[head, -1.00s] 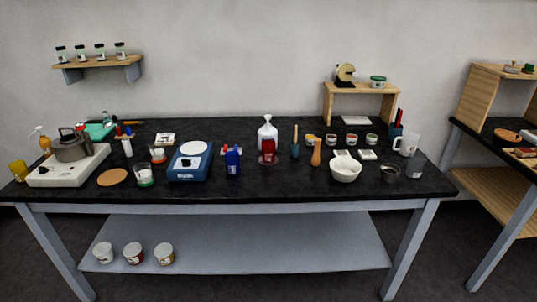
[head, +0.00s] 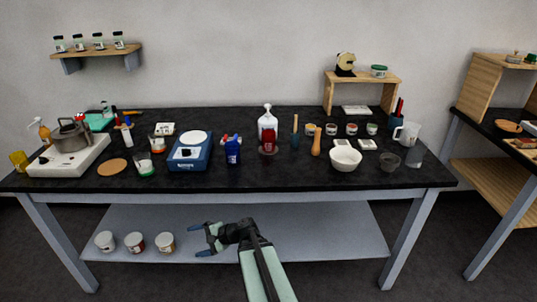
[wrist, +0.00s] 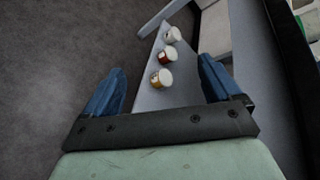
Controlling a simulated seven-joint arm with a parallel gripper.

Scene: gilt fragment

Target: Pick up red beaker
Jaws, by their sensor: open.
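A red vessel (head: 268,144) stands upright on the black worktop in the head view, in front of a white pump bottle (head: 266,116); it looks like the red beaker. My gripper (head: 200,240) is open and empty, in front of the bench at the height of the lower shelf, pointing left. It is well below and left of the red vessel. In the wrist view, the two blue fingers (wrist: 162,68) are spread apart with nothing between them. The red vessel does not show there.
Three white tubs (head: 135,242) stand on the bench's lower shelf (head: 330,235), and show in the wrist view (wrist: 168,54). Near the red vessel are a blue cup (head: 233,151), a wooden pestle (head: 316,142) and a white mortar (head: 346,157). The worktop's front strip is mostly clear.

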